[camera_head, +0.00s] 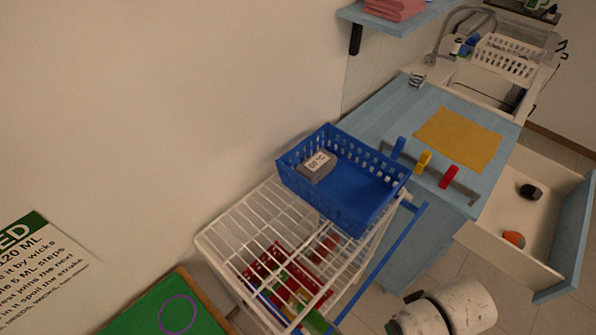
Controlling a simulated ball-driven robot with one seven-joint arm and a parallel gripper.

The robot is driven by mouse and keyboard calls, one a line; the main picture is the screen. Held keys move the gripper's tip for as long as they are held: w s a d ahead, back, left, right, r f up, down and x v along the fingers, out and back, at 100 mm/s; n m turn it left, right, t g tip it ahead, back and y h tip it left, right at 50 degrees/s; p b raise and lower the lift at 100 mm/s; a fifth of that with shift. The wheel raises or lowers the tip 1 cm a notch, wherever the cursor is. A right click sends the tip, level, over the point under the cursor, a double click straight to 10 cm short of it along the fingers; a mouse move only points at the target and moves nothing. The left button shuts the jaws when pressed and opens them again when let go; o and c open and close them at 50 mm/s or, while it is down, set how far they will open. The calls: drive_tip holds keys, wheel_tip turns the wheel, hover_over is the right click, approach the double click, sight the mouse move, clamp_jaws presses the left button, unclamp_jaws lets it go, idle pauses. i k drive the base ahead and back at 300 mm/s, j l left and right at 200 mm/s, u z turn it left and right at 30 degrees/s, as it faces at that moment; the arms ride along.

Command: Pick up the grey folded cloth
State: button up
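No thing in view is clearly a grey folded cloth. A dark grey block-like item (316,167) with a white printed label lies in the left part of the blue basket (342,213); I cannot tell whether it is cloth. A small grey-and-white striped item (417,79) sits on the far left corner of the blue counter, too small to identify. White rounded links of my arm show at the lower right. My gripper's fingers are not in view.
The basket stands on a white wire rack (222,238) with a red basket (262,262) inside. A yellow mat (458,139) lies on the counter (375,120). An open drawer (505,207) juts out at right. Pink folded cloths (395,8) sit on a wall shelf.

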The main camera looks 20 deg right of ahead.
sight(319, 165)
drive_tip(key=j+u, duration=0.1)
drive_tip(key=u, duration=0.4)
drive_tip(key=j+u, duration=0.1)
drive_tip(key=u, duration=0.4)
drive_tip(key=j+u, duration=0.15)
drive_tip(key=u, duration=0.35)
drive_tip(key=i+j+z, duration=0.15)
drive_tip(key=z, duration=0.3)
drive_tip(key=j+z, duration=0.35)
drive_tip(key=l, duration=0.1)
